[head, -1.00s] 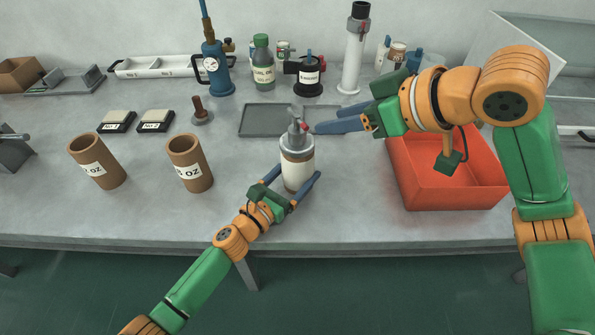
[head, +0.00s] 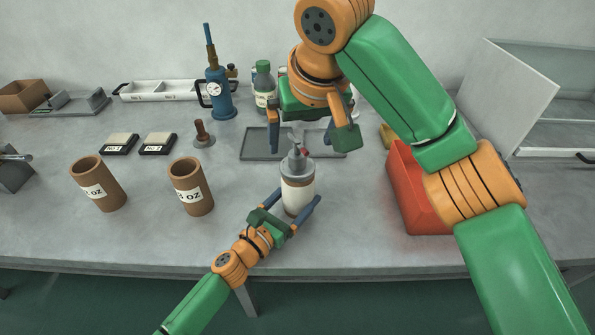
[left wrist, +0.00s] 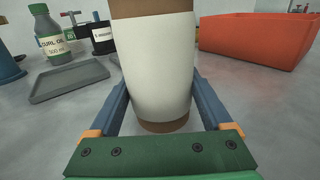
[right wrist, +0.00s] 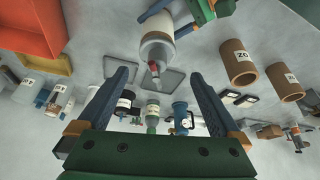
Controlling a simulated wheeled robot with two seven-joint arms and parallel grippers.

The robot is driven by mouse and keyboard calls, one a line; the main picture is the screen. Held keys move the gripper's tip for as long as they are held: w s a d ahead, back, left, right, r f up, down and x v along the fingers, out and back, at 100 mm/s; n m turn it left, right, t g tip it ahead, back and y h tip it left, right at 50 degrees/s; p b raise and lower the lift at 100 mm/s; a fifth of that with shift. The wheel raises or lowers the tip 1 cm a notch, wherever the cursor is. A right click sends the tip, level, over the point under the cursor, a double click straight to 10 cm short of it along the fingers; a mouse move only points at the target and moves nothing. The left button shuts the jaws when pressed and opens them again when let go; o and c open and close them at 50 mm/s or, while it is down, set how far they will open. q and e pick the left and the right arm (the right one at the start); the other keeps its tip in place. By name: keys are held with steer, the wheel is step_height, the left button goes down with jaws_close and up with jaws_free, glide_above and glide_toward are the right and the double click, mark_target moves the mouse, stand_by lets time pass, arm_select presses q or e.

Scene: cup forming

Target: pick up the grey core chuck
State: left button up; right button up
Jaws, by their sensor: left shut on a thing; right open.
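The grey core chuck (head: 297,165), with a lever and a small red knob on top, sits in the mouth of a brown cup with a white label (head: 297,194). The chuck also shows in the right wrist view (right wrist: 155,62). My left gripper (head: 297,207) is shut on this cup, which stands upright on the bench; its fingers flank the cup in the left wrist view (left wrist: 157,70). My right gripper (head: 303,137) is open and empty above and behind the chuck, its fingers pointing down. In the right wrist view (right wrist: 160,88) the chuck shows beyond the fingertips.
Two brown cups (head: 98,185) (head: 190,187) stand to the left. A grey tray (head: 258,146) lies behind the held cup. A red bin (head: 405,190) is at the right, partly hidden by my right arm. Bottles and a blue pump (head: 220,98) stand at the back.

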mark_target(298, 165)
steer(key=x, duration=1.2)
steer(key=shift+w+d+r, duration=0.15)
steer(key=shift+w+d, duration=0.05)
steer(key=shift+d, duration=0.05)
jaws_close()
